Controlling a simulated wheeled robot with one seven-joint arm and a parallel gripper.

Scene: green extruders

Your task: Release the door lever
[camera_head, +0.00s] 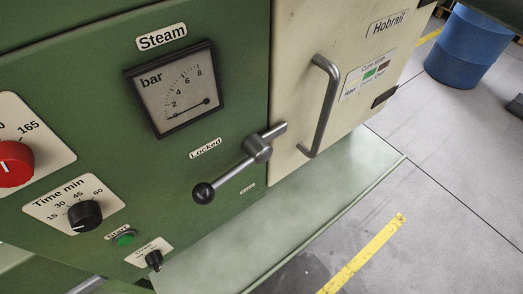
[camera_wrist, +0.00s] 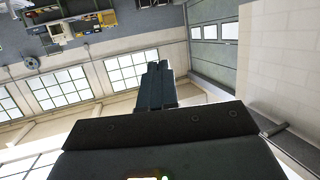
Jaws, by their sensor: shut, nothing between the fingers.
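The door lever (camera_head: 232,170) is a grey metal rod on a round hub at the edge between the green panel and the cream door (camera_head: 292,85). Its black ball knob (camera_head: 203,193) points down and left. Its short other end reaches up and right across the door's edge. A "Locked" label (camera_head: 205,148) sits above the rod. In the wrist view my gripper (camera_wrist: 160,66) has its dark fingers together, with nothing between them. My gripper does not show in the head view, and the lever does not show in the wrist view.
A grey door handle (camera_head: 326,105) stands out right of the lever. Left are a steam gauge (camera_head: 177,87), a red knob (camera_head: 14,159), a timer knob (camera_head: 84,215) and a green button (camera_head: 125,239). A blue barrel (camera_head: 468,47) stands at the back right. Floor ahead of the door is clear.

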